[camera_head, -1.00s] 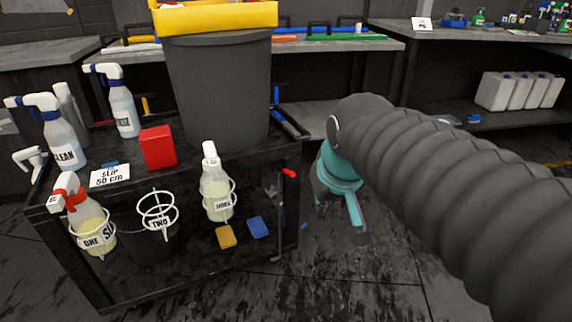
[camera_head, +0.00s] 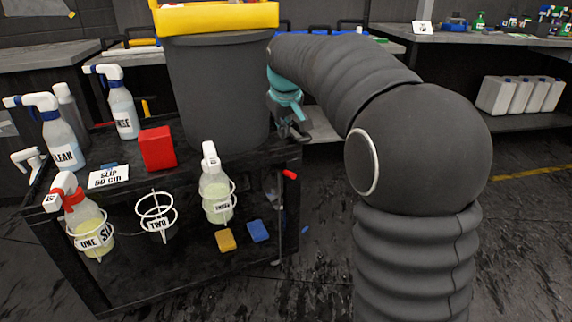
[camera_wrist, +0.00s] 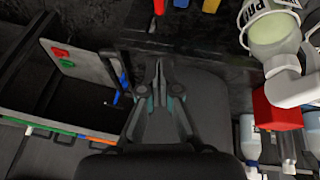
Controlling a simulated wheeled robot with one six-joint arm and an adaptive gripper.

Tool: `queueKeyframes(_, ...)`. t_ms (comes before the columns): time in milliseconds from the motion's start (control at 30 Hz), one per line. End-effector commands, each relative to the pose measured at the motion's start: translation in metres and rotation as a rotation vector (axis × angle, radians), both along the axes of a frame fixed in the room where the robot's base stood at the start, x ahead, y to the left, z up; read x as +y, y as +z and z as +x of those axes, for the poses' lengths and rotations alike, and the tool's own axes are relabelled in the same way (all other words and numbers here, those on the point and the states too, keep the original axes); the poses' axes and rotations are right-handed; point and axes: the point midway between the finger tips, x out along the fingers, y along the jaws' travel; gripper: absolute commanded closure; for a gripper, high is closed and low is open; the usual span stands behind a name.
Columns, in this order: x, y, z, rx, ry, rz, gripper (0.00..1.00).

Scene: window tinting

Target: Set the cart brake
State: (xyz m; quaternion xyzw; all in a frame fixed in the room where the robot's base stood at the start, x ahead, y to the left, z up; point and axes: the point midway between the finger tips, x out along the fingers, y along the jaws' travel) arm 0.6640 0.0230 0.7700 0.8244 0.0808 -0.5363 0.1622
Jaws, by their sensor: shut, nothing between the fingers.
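The black cart (camera_head: 110,275) stands at the left in the head view. A thin lever with a red handle (camera_head: 289,174) sticks out at its right front corner; I take it for the brake. My gripper (camera_head: 301,131) is at the cart's right edge beside the grey bin, above and behind the red handle, apart from it. In the wrist view my gripper (camera_wrist: 160,64) has its fingers together and holds nothing. A red tip (camera_wrist: 158,6), probably the brake handle, shows at the top edge there, beyond the fingertips. The lever's lower end is hard to make out.
A grey bin (camera_head: 215,95) with a yellow tray (camera_head: 215,17) stands on the cart. Spray bottles (camera_head: 122,105), a red block (camera_head: 157,148) and ring holders (camera_head: 156,212) crowd its left and front. Yellow (camera_head: 226,240) and blue (camera_head: 259,231) sponges sit lower. Benches stand behind.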

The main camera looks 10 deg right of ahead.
Motion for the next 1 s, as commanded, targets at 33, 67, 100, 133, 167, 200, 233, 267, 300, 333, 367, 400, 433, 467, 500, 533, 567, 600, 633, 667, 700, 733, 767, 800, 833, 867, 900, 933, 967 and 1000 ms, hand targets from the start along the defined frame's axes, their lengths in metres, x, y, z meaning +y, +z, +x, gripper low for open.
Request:
queueKeyframes(33, 0.0, 0.0, 0.0, 0.0, 0.0, 0.0, 1.0)
queueKeyframes(67, 0.0, 0.0, 0.0, 0.0, 0.0, 0.0, 1.0)
queueKeyframes(100, 0.0, 0.0, 0.0, 0.0, 0.0, 0.0, 1.0)
queueKeyframes(133, 0.0, 0.0, 0.0, 0.0, 0.0, 0.0, 1.0)
queueKeyframes(167, 0.0, 0.0, 0.0, 0.0, 0.0, 0.0, 1.0)
queueKeyframes(200, 0.0, 0.0, 0.0, 0.0, 0.0, 0.0, 1.0)
queueKeyframes(233, 0.0, 0.0, 0.0, 0.0, 0.0, 0.0, 1.0)
queueKeyframes(267, 0.0, -0.001, 0.0, 0.0, 0.0, 0.0, 1.0)
queueKeyframes(300, 0.0, -0.003, 0.001, 0.0, 0.0, 0.0, 1.0)
queueKeyframes(333, 0.0, -0.005, 0.002, 0.001, 0.0, 0.0, 1.0)
queueKeyframes(367, 0.0, -0.008, 0.003, 0.001, 0.0, 0.001, 1.0)
queueKeyframes(400, 0.0, -0.012, 0.004, 0.002, 0.0, 0.0, 1.0)
queueKeyframes(433, -0.001, -0.015, 0.006, 0.002, 0.0, 0.0, 1.0)
queueKeyframes(467, -0.001, -0.019, 0.008, 0.002, -0.001, 0.001, 1.0)
queueKeyframes(500, -0.001, -0.026, 0.01, 0.003, -0.001, 0.0, 1.0)
queueKeyframes(533, -0.001, -0.031, 0.012, 0.004, -0.001, 0.0, 1.0)
queueKeyframes(567, -0.002, -0.036, 0.015, 0.004, -0.001, 0.0, 1.0)
queueKeyframes(600, -0.002, -0.043, 0.018, 0.004, -0.001, 0.0, 1.0)
queueKeyframes(633, -0.002, -0.048, 0.02, 0.004, -0.001, 0.0, 1.0)
queueKeyframes(667, -0.002, -0.053, 0.022, 0.003, -0.001, 0.0, 1.0)
queueKeyframes(700, -0.003, -0.06, 0.026, 0.003, -0.001, 0.0, 1.0)
queueKeyframes(733, -0.003, -0.065, 0.028, 0.003, -0.001, 0.0, 1.0)
queueKeyframes(767, -0.003, -0.07, 0.03, 0.002, -0.001, 0.001, 1.0)
queueKeyframes(800, -0.003, -0.077, 0.033, 0.003, -0.001, 0.0, 1.0)
queueKeyframes(833, -0.004, -0.082, 0.036, 0.004, -0.001, 0.0, 1.0)
queueKeyframes(867, -0.004, -0.087, 0.038, 0.003, -0.001, 0.0, 1.0)
queueKeyframes(900, -0.004, -0.093, 0.04, 0.003, -0.001, 0.0, 1.0)
queueKeyframes(933, -0.005, -0.097, 0.04, 0.003, -0.001, 0.0, 1.0)
queueKeyframes(967, -0.007, -0.101, 0.037, 0.002, -0.001, 0.0, 1.0)
queueKeyframes(1000, -0.009, -0.106, 0.035, 0.002, -0.002, 0.0, 1.0)
